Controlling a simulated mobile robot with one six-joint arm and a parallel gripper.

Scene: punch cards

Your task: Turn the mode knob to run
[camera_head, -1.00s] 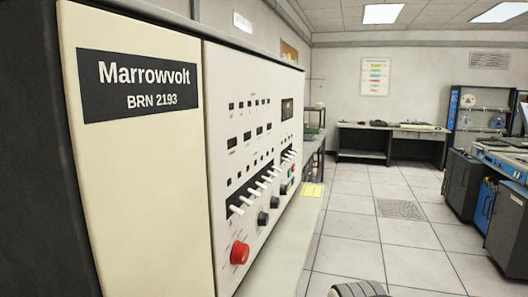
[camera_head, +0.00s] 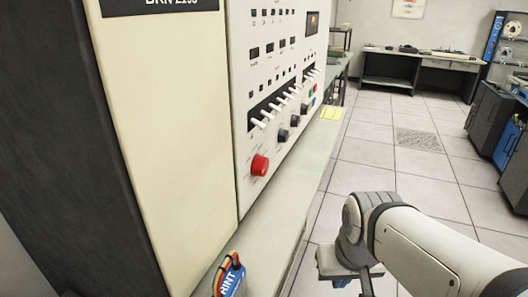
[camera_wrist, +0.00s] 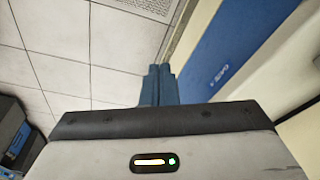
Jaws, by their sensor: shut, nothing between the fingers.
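The cream console panel (camera_head: 243,100) stands on the left in the head view. Dark round knobs (camera_head: 283,135) sit in a line along its lower part, below the white levers (camera_head: 275,108). I cannot tell which knob is the mode knob, or read its labels or setting. My arm reaches in from the lower right of the head view, apart from the panel. My gripper (camera_wrist: 158,70) shows in the wrist view with its two blue-grey fingers together and nothing between them. No knob is seen in the wrist view.
A red knob or button (camera_head: 260,165) juts out at the panel's lower left. A blue lettered item (camera_head: 230,276) is at the bottom edge. Tiled floor (camera_head: 385,155) lies open to the right.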

